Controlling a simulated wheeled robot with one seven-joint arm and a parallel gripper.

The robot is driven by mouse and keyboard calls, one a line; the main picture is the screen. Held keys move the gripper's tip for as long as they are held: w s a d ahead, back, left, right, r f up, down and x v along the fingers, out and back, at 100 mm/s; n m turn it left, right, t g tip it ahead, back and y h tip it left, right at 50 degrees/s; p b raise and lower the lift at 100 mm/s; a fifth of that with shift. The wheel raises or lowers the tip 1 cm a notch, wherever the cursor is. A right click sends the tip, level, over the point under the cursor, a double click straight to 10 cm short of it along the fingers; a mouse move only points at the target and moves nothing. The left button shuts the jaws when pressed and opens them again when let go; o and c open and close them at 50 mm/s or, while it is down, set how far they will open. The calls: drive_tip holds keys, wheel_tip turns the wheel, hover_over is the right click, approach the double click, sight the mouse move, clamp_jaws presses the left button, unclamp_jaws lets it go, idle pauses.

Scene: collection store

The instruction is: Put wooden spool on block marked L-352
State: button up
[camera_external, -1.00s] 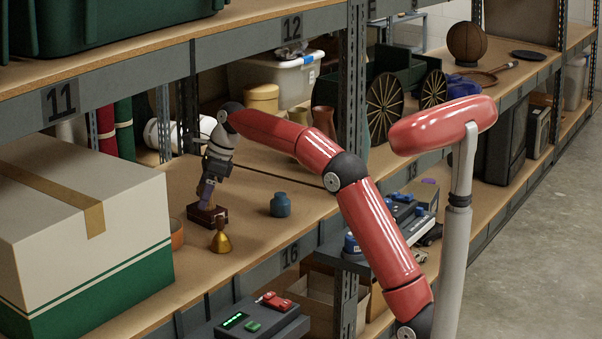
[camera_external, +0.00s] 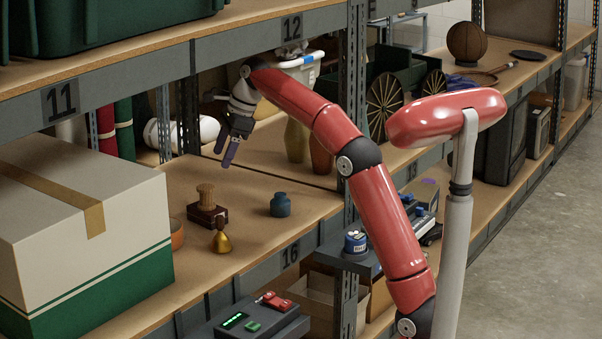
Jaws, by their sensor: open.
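The wooden spool (camera_external: 206,196) stands upright on a dark reddish-brown block (camera_external: 208,215) on the middle shelf. The block's marking is too small to read. My gripper (camera_external: 226,152) is open and empty, up and to the right of the spool and apart from it. Its purple-tinted fingers point down and to the left.
A brass bell (camera_external: 221,239) stands just in front of the block, and a blue jar (camera_external: 280,205) is to its right. An orange bowl (camera_external: 176,234) sits at left beside a large white and green box (camera_external: 85,240). Tall vases (camera_external: 297,140) stand behind my arm.

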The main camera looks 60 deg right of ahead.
drive_tip(key=s+a+n, duration=0.2)
drive_tip(key=s+n, duration=0.6)
drive_tip(key=s, duration=0.3)
drive_tip(key=s+f+n+t+h, duration=0.1)
drive_tip(key=s+f+n, duration=0.7)
drive_tip(key=s, duration=0.4)
drive_tip(key=s+a+f+n+t+h, duration=0.1)
drive_tip(key=s+f+n, duration=0.8)
drive_tip(key=s, duration=0.3)
drive_tip(key=shift+h, duration=0.4)
